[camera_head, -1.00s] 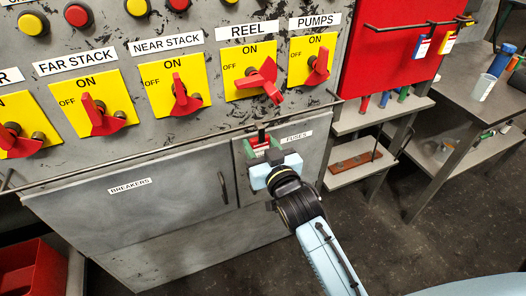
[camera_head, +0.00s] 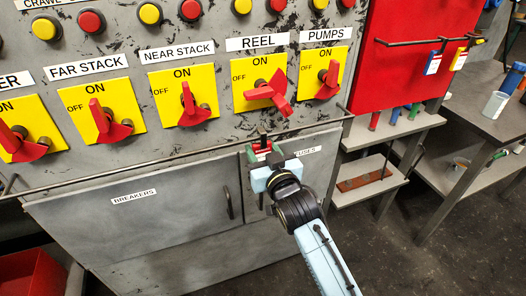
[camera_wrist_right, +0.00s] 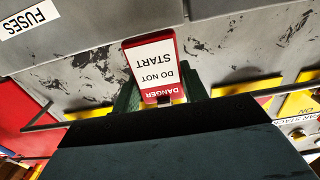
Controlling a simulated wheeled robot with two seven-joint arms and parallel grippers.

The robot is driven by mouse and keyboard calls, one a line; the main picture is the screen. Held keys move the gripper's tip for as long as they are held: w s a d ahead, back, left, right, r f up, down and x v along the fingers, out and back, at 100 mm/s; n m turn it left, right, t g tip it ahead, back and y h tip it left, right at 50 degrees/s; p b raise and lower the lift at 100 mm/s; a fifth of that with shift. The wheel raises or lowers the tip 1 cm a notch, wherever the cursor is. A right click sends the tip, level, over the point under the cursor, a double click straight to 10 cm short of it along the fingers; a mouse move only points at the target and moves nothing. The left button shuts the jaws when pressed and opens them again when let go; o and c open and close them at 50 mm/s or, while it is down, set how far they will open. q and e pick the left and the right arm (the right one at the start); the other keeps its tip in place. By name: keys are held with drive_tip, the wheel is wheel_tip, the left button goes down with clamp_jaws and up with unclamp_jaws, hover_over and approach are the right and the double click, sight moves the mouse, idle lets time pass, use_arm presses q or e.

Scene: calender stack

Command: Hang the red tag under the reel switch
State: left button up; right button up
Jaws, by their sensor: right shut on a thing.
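The red tag (camera_wrist_right: 157,68), red and white with "DANGER DO NOT START", is held in my right gripper (camera_wrist_right: 158,98), between its green fingers. In the head view the right gripper (camera_head: 264,158) is just below the rail in front of the panel, under the reel switch. Only a little red of the tag (camera_head: 262,147) shows there, and a dark piece above it overlaps the rail. I cannot tell whether it touches the rail. The reel switch (camera_head: 270,91) is a red handle on a yellow plate, turned sideways. My left gripper is out of view.
A metal rail (camera_head: 150,167) runs across the panel below the switches. Cabinet doors labelled BREAKERS (camera_head: 134,196) and FUSES lie beneath it. A red board (camera_head: 415,65) with hanging blue and yellow tags is at the right, beside shelves and a grey workbench (camera_head: 490,115).

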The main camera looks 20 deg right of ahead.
drive_tip(key=shift+f, duration=0.15)
drive_tip(key=o, duration=1)
drive_tip(key=shift+o, duration=0.2)
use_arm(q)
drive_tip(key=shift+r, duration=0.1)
use_arm(e)
drive_tip(key=shift+s, duration=0.1)
drive_tip(key=shift+s, duration=0.3)
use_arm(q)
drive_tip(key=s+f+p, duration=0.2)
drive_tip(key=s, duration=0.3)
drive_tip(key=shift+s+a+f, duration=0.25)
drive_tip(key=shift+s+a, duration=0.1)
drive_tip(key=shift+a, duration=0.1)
use_arm(e)
drive_tip(key=s, duration=1.2)
drive_tip(key=shift+s+d, duration=0.25)
drive_tip(key=shift+s, duration=0.05)
